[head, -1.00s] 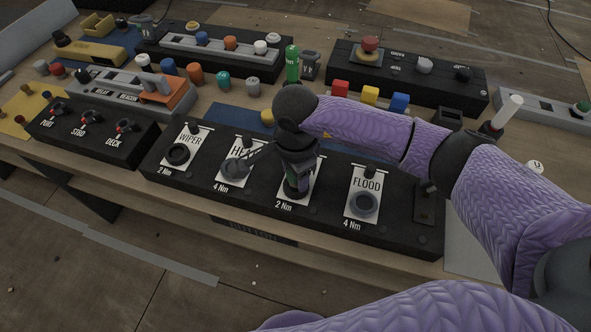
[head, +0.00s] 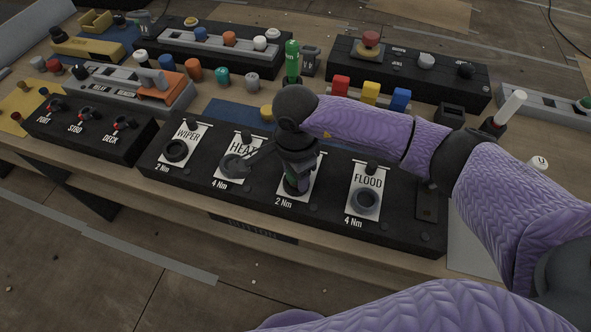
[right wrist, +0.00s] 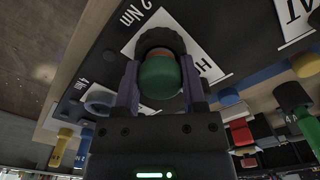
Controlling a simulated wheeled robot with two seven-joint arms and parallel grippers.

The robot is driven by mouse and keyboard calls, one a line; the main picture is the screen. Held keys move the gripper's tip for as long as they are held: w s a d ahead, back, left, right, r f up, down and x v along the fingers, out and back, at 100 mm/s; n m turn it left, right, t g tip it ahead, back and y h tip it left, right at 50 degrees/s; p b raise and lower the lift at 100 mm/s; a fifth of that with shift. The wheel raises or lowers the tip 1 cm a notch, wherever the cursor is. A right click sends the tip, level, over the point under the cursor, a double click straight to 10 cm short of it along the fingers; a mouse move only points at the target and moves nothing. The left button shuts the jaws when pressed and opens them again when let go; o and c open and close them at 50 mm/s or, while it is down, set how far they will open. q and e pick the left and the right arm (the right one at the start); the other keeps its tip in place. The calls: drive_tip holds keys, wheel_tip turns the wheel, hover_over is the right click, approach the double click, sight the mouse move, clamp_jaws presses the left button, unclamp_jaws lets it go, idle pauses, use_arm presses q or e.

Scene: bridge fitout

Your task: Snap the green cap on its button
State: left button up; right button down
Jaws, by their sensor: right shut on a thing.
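The green cap (right wrist: 160,75) is between the two fingers of my right gripper (right wrist: 161,82), which is shut on it. In the head view my right gripper (head: 297,182) points down over the third placard of the black button panel (head: 400,232), between HEAT and FLOOD. A dark round collar (right wrist: 158,40) and a reddish part (right wrist: 160,53) show just beyond the cap in the right wrist view. I cannot tell whether the cap touches or is seated on the button. The gripper hides most of this spot in the head view. My left gripper is not in view.
Round collars sit at WIPER (head: 175,151), HEAT (head: 234,165) and FLOOD (head: 365,201). A green-handled tool (head: 292,60) stands behind the panel. Red (head: 341,87), yellow (head: 370,93) and blue (head: 400,99) blocks stand behind my right arm. The floor in front is clear.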

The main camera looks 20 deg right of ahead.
drive_tip(key=shift+f, duration=0.2)
drive_tip(key=shift+c, duration=0.4)
unclamp_jaws()
idle(0.3)
wheel_tip(320, 180, up, 10)
drive_tip(key=shift+p, duration=0.75)
idle(0.3)
